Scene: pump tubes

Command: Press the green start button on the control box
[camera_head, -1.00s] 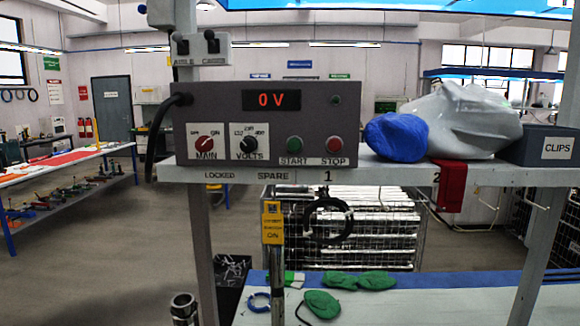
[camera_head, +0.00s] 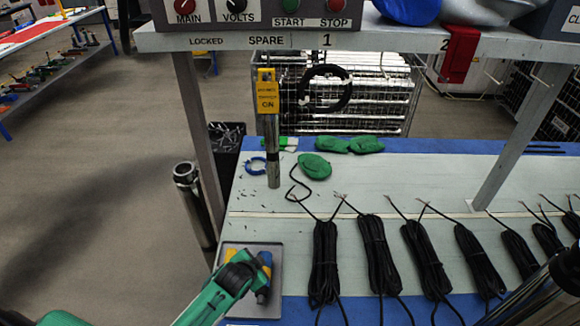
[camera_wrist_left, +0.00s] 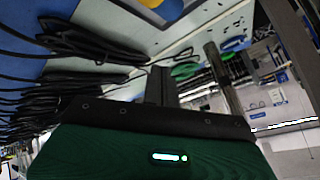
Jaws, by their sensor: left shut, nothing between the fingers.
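The dark control box (camera_head: 262,14) stands on the shelf at the top of the head view. Only its lower part shows; its display is cut off. The green START button (camera_head: 290,5) is at the top edge, left of the red STOP button (camera_head: 336,5). My green left arm comes in at lower left. My left gripper (camera_head: 252,268) is shut and empty, low over the grey mat and far below the box. In the left wrist view the dark shut fingers (camera_wrist_left: 162,85) point over the bench. My right gripper is out of view.
The shelf edge (camera_head: 230,40) and its left post (camera_head: 195,130) stand between bench and box. Black cable bundles (camera_head: 325,260) lie right. Blue and yellow items (camera_head: 265,265) lie on the mat (camera_head: 272,305).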

